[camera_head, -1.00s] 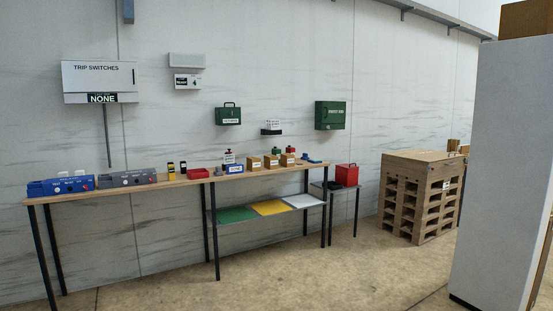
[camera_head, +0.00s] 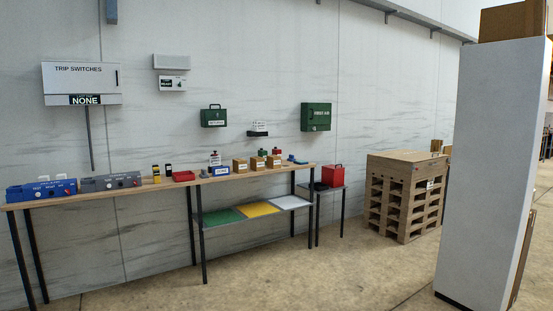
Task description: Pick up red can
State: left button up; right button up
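A red box-like container with a small handle on top (camera_head: 332,176) stands upright on a small low table (camera_head: 327,189) at the right end of the long workbench. It looks like the red can, but it is small and far off. A dark object beside it on the left is partly hidden by a bench leg. Neither of my grippers shows in the view.
The long wooden workbench (camera_head: 140,189) runs along the wall, with blue and grey switch boxes and several small boxes on it. Stacked pallets (camera_head: 403,205) stand right of the small table. A tall pale column (camera_head: 497,170) blocks the right side. The floor (camera_head: 330,275) in front is clear.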

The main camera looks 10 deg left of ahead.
aim_at(276, 151)
jog(key=i, duration=0.95)
jog(key=i+u, duration=0.15)
jog(key=i, duration=1.8)
jog(key=i+l+u, duration=0.1)
jog(key=i, duration=0.9)
